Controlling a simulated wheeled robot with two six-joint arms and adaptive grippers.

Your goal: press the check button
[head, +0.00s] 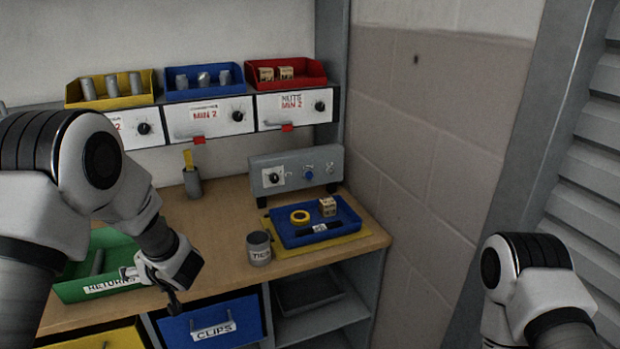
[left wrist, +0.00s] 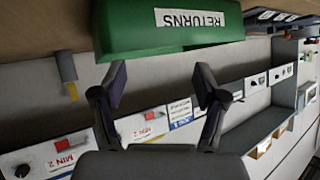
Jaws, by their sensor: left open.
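A grey control box (head: 296,172) stands at the back of the wooden bench. Its front carries a black knob on a white plate, a blue button (head: 309,174) and a small switch to the right. Any label on the button is too small to read. My left gripper (head: 150,286) is over the front edge of the bench, beside the green returns bin, well left of and nearer than the box. In the left wrist view my left gripper (left wrist: 161,82) is open and empty, with the green bin (left wrist: 170,40) beyond its fingers. My right gripper is out of view; only its arm shows.
A blue tray (head: 345,226) with yellow tape and a small box lies before the control box. A grey can (head: 258,248) and a pen cup (head: 193,183) stand on the bench. Drawers and coloured bins line the shelf above.

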